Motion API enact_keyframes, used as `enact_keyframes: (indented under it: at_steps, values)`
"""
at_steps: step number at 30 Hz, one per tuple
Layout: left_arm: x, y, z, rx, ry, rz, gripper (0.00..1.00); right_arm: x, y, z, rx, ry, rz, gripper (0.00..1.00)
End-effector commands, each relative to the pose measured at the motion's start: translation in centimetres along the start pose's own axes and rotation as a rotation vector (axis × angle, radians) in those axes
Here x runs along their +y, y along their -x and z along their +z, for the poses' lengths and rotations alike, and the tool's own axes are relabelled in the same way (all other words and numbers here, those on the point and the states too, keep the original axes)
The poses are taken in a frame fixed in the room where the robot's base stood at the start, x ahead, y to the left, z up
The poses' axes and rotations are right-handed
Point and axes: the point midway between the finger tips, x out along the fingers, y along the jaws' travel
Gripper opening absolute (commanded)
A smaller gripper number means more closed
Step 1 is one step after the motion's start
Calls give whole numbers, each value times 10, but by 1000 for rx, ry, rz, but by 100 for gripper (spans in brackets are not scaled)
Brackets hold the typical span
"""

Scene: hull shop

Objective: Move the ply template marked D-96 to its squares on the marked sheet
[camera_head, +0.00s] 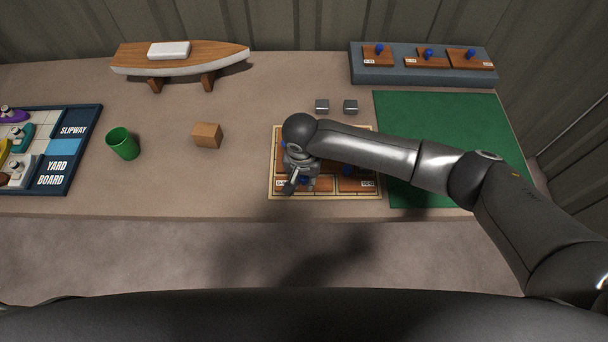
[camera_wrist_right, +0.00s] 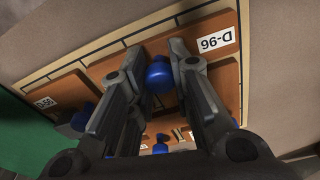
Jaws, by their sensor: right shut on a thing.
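The ply template marked D-96 (camera_wrist_right: 217,77) shows in the right wrist view as a brown board with a white label and a blue knob (camera_wrist_right: 159,75). My right gripper (camera_wrist_right: 158,84) is shut on that knob. In the head view the right gripper (camera_head: 302,183) is over the front left of the marked sheet (camera_head: 324,197), and arm and fingers hide much of the template. The template is at the sheet's front left corner; I cannot tell whether it touches the sheet. Other labelled templates lie on the sheet, one at the front right (camera_head: 356,185). My left gripper is not in view.
A grey rack (camera_head: 398,75) with three knobbed templates stands at the back right. A green mat (camera_head: 455,120) lies right of the sheet. Two small grey blocks (camera_head: 322,106) lie behind it. A wooden block (camera_head: 207,135), green cup (camera_head: 122,144), yard board (camera_head: 60,170) and model boat (camera_head: 180,60) are left.

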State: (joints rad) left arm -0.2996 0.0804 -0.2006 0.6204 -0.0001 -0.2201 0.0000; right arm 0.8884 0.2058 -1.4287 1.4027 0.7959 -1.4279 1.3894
Motion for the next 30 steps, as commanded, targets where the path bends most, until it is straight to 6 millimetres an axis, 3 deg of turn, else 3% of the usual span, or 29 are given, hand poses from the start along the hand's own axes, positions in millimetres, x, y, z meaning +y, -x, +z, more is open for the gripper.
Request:
enact_keyframes:
  at_steps: [10,11,16,25,30]
  values:
    - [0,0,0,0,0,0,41,0,-4,1,-1,0,0,0]
    - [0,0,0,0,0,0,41,0,-4,1,-1,0,0,21]
    - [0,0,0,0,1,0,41,0,-4,1,0,0,1,41]
    - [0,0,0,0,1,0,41,0,-3,0,0,0,0,41]
    - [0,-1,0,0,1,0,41,0,10,0,-1,0,-1,41]
